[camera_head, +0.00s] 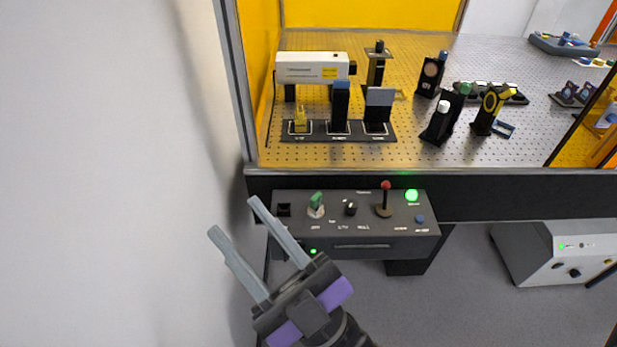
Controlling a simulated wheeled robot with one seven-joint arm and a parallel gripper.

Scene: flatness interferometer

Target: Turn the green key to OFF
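The green key (316,200) stands in a round pale switch base on the sloped top of a dark control box (335,228). The box is fixed below the front edge of the optical table. My gripper (233,216) is at the lower left, pointing up and left. Its two grey fingers are spread apart with nothing between them. The fingertips are left of the green key and apart from it.
The box also bears a black knob (350,208), a red-topped lever (384,198), a lit green lamp (411,195) and a blue button (420,219). The perforated table (420,145) carries a white laser (312,67) and several optics. A white wall (110,170) stands left.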

